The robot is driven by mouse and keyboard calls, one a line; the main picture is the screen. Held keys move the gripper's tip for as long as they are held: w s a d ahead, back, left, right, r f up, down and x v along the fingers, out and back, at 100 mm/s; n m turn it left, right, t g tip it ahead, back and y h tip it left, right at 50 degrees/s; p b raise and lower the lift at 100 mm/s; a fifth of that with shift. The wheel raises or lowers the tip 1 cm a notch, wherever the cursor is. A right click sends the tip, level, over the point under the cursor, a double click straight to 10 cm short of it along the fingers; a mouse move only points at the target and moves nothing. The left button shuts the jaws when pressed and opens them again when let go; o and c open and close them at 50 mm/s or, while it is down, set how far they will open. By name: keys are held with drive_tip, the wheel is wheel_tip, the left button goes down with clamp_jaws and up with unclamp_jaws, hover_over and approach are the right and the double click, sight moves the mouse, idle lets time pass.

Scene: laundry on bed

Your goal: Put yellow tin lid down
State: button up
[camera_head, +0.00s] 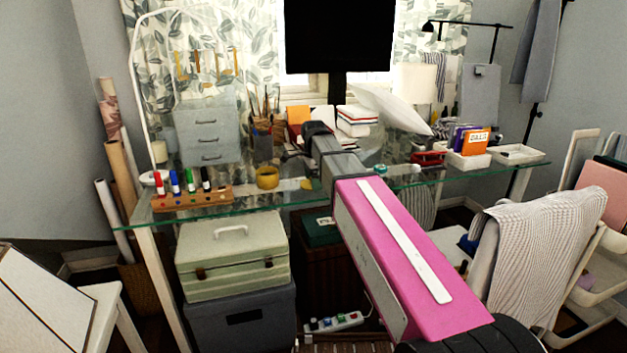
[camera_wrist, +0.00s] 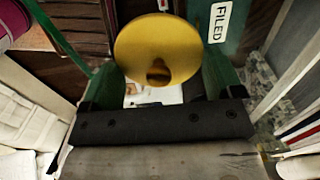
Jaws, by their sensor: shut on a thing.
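The yellow tin lid (camera_wrist: 157,38) shows in the wrist view as a round yellow disc with a small dark knob-like spot near its lower edge. My gripper (camera_wrist: 160,72) is shut on it, and the lid is at the fingertips. In the head view, a round yellow tin (camera_head: 267,178) stands on the glass desk, left of my arm. My arm reaches over the desk there and hides part of the area around my gripper. I cannot tell from these views whether the lid touches the desk.
The glass desk (camera_head: 240,197) has a rack of colored markers (camera_head: 192,198) at its left and a grey drawer unit (camera_head: 207,133) behind. White paper and books stand behind my arm. A green box labelled FILED (camera_wrist: 222,55) lies below in the wrist view.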

drive_tip(key=shift+f, duration=0.15)
drive_tip(key=o, duration=0.7)
wheel_tip(320, 180, up, 12)
drive_tip(key=shift+r, duration=0.2)
drive_tip(key=shift+s, duration=0.1)
idle(0.4)
